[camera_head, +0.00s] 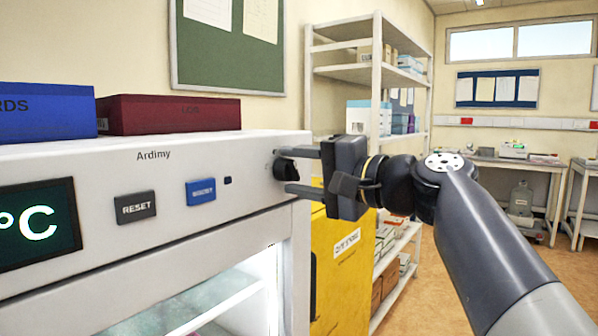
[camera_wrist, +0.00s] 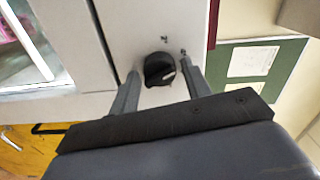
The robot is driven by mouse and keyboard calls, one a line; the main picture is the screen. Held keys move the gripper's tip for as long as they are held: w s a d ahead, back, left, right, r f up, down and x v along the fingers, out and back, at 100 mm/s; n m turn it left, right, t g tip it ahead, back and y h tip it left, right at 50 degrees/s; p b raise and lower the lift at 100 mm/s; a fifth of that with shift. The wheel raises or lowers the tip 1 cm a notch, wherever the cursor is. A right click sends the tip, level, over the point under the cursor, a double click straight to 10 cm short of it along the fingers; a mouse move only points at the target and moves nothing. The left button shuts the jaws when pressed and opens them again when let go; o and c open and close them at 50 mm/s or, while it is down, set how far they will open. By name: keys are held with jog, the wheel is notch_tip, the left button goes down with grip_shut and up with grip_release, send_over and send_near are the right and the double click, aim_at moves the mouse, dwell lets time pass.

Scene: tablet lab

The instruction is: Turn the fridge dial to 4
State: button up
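The fridge dial (camera_head: 285,167) is a small black knob at the right end of the fridge's (camera_head: 100,170) white front panel. It also shows in the wrist view (camera_wrist: 160,70), with small marks around it too small to read. My gripper (camera_head: 290,171) is at the dial, one finger above it and one below in the head view. In the wrist view my gripper (camera_wrist: 158,82) has its fingers apart, one on each side of the dial, with a gap visible. The dial's setting cannot be read.
The panel also bears a RESET button (camera_head: 135,206), a blue button (camera_head: 201,191) and a display (camera_head: 35,224). A blue box (camera_head: 45,111) and a dark red box (camera_head: 170,114) lie on top. A yellow cabinet (camera_head: 340,270) and a shelf rack (camera_head: 377,75) stand to the right.

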jog(key=shift+o, duration=0.7)
jog(key=v, duration=1.1)
jog(key=shift+a, duration=0.15)
jog(key=shift+x, duration=5.4)
